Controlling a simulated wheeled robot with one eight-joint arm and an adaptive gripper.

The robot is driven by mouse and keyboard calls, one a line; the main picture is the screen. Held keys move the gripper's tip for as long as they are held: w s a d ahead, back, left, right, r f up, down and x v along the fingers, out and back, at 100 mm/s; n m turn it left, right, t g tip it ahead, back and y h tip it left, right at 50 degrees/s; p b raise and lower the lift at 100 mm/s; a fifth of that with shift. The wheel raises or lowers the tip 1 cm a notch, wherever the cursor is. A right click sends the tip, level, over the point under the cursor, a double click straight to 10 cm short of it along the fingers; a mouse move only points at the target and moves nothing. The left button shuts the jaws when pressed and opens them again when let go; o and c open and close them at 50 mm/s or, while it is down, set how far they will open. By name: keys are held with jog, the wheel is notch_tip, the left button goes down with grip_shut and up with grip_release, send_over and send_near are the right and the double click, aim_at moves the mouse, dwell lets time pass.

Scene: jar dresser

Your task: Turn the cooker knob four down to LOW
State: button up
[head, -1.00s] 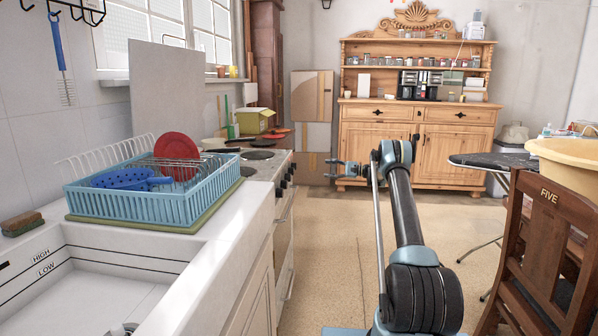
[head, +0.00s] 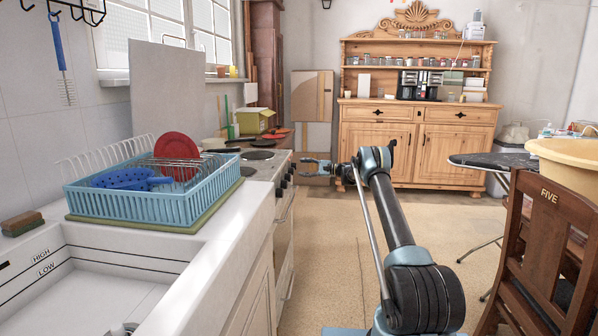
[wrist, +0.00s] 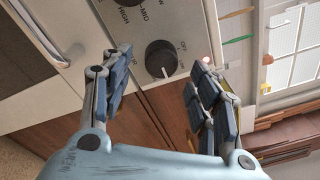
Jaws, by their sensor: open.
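The cooker (head: 283,225) stands left of my arm in the head view, with a row of dark knobs (head: 286,180) on its front. My gripper (head: 305,167) is open and just right of the knobs at the far end. In the wrist view, a round black knob (wrist: 160,58) shows between the two open fingers (wrist: 161,66), apart from both. A label ending in "UR" is beside it, partly hidden by the left finger. "OFF" is printed near its upper right. A white mark sits on the knob's lower edge in the picture. Another knob (wrist: 118,5) is cut off at the top.
A light blue dish rack (head: 150,200) stands on the counter by the sink. A wooden dresser (head: 415,140) with jars is at the back. The floor between is clear.

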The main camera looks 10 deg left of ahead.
jog(key=shift+w+a, duration=0.15)
jog(key=shift+a, duration=1.4)
jog(key=c, duration=1.1)
jog(key=shift+o, duration=0.2)
jog(key=shift+n, duration=0.3)
jog(key=n, duration=0.3)
jog(key=shift+n, duration=0.3)
jog(key=shift+f+n+g+y, duration=0.1)
jog(key=shift+n+g+y, duration=0.25)
jog(key=shift+n, duration=1.95)
